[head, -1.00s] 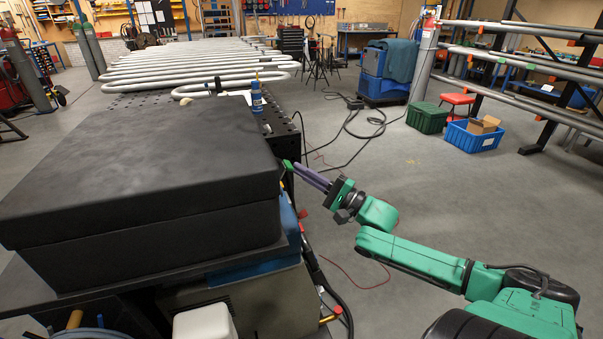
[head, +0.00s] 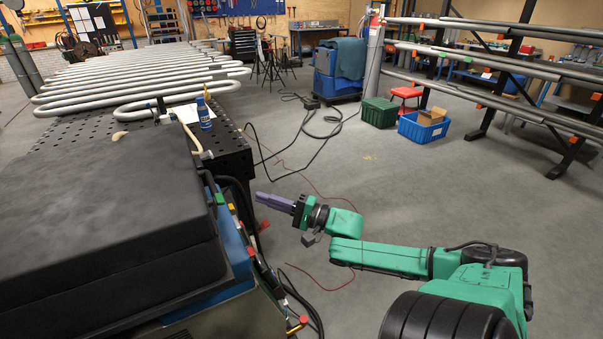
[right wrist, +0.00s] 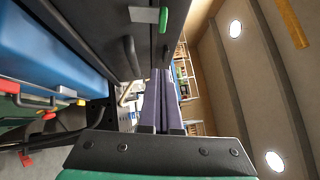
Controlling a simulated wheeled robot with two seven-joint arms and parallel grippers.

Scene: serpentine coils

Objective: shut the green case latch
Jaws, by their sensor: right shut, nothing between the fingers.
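The large black case (head: 95,205) lies at the left of the head view, its lid down on its base. In the right wrist view, a small green tab (right wrist: 163,19) sits beside a pale metal plate on the dark case side (right wrist: 112,28); I cannot tell whether this latch is open or shut. A small green piece (head: 220,198) shows at the case's right side in the head view. My right gripper (head: 258,198), with purple fingers, is shut and empty, apart from the case on its right. The fingers also show in the right wrist view (right wrist: 163,90). My left gripper is not in view.
A blue unit (head: 236,245) with coloured handles and hoses stands below the case. Behind is a black perforated table (head: 90,140) with a blue bottle (head: 204,113) and grey pipe coils (head: 140,75).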

